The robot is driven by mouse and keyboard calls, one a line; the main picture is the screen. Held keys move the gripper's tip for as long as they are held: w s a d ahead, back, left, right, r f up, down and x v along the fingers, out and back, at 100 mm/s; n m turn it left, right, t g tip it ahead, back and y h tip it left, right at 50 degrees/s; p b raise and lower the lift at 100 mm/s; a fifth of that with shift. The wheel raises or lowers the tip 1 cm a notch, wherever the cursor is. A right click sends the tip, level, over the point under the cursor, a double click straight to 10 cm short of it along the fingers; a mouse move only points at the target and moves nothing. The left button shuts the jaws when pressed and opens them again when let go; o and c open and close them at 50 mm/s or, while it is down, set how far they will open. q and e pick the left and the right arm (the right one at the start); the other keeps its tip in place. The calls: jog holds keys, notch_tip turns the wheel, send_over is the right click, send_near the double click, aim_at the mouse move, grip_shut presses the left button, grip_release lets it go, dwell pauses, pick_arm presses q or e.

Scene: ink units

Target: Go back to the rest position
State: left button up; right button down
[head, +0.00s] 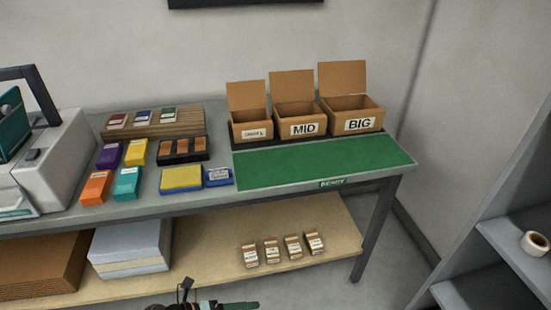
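Part of a dark arm with a greenish tip (205,304), apparently my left gripper, shows at the bottom edge in front of the lower shelf. Most of it is cut off, and whether it is open or shut cannot be told. My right gripper is out of view. On the table (222,203), three open cardboard boxes stand at the back: a small one (251,124), one marked MID (301,118) and one marked BIG (352,112). A bare green mat (320,163) marked READY lies in front of them.
Colored blocks (127,183), a stamp pad (181,178) and a wooden rack (153,129) stand left of the mat. A machine (50,150) is at far left. Several small boxes (271,251) sit on the lower shelf (330,225). A tape roll (535,243) lies on a right-hand shelf.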

pick_arm(q)
jog(key=s+a+n+t+y, duration=0.2)
jog(key=s+a+n+y, duration=0.35)
jog(key=a+n, duration=0.6)
jog(key=s+a+n+t+y, duration=0.2)
jog(key=s+a+n+y, duration=0.35)
jog(key=n, duration=0.85)
jog(key=d+r+n+h+p, duration=0.2)
jog(key=d+n, duration=0.3)
jog(key=d, duration=0.3)
jog(key=shift+d+r+t+p, duration=0.25)
jog(key=shift+d+t+p, duration=0.05)
jog(key=shift+d+t, duration=0.1)
jog(key=shift+s, duration=0.2)
